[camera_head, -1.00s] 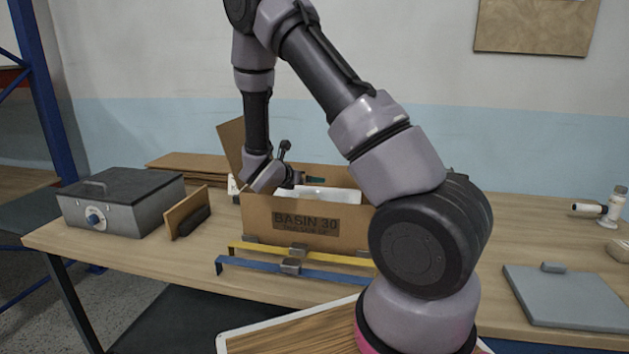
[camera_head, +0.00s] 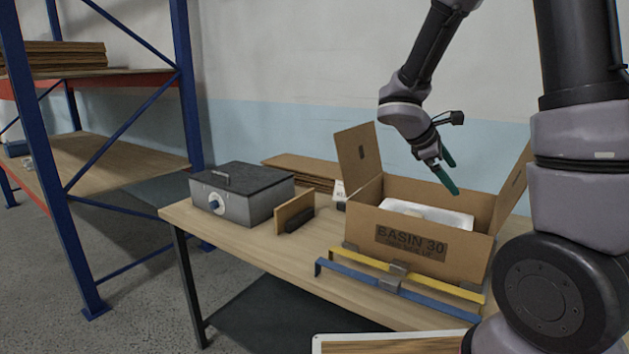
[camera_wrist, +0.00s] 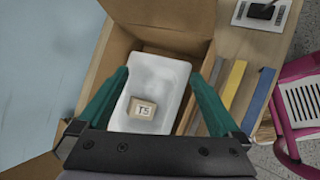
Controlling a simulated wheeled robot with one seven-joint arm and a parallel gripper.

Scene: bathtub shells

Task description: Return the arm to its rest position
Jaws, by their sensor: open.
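My gripper (camera_head: 447,172) is open and empty, with green fingers, above the open cardboard box. In the wrist view my gripper (camera_wrist: 160,95) has its two fingers spread wide on either side of the view down into the box. My arm rises from the right and bends down toward the box in the head view. The cardboard box (camera_head: 395,246) is marked BASIN 30 and its flaps stand up. A white basin shell (camera_head: 452,216) lies inside it. The shell (camera_wrist: 172,75) holds a small brown block (camera_wrist: 141,109) marked T5.
A grey metal case (camera_head: 240,196) and a brown board with a dark handle (camera_head: 294,214) stand left of the box on the wooden table (camera_head: 230,243). Yellow (camera_head: 367,258) and blue (camera_head: 345,273) bars lie before the box. A blue-framed shelf (camera_head: 187,85) stands left.

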